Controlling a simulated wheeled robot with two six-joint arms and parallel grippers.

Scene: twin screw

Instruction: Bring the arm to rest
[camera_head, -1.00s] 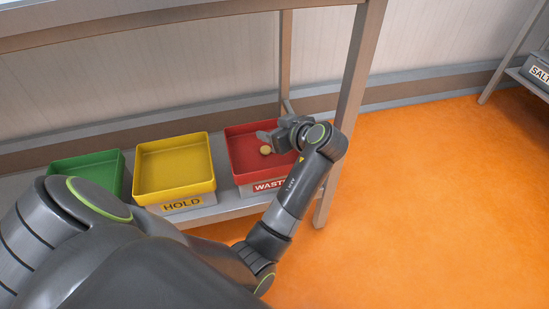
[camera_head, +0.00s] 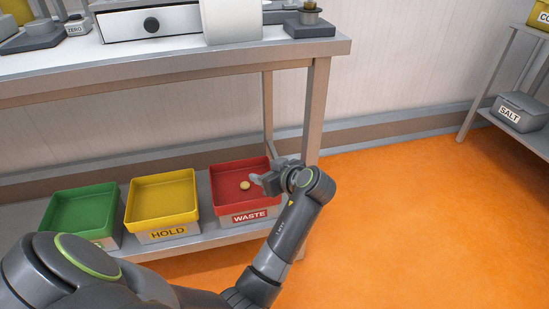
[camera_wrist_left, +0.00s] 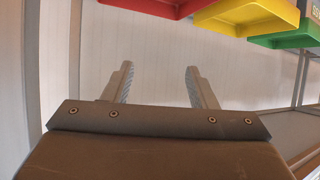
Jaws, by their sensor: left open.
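My left arm reaches in from the lower left of the head view. Its gripper (camera_head: 262,182) is at the right side of the red WASTE tray (camera_head: 224,203), over or beside its rim. In the left wrist view the two fingers (camera_wrist_left: 158,88) stand apart with nothing between them. A small round yellowish piece (camera_head: 244,185) lies in the red tray, apart from the fingers. My right gripper is in neither view.
The yellow HOLD tray (camera_head: 160,198) and a green tray (camera_head: 82,211) stand left of the red one on the low shelf (camera_head: 190,241). The table top (camera_head: 150,62) and its leg (camera_head: 315,110) are close to the arm. The orange floor (camera_head: 400,220) at right is clear.

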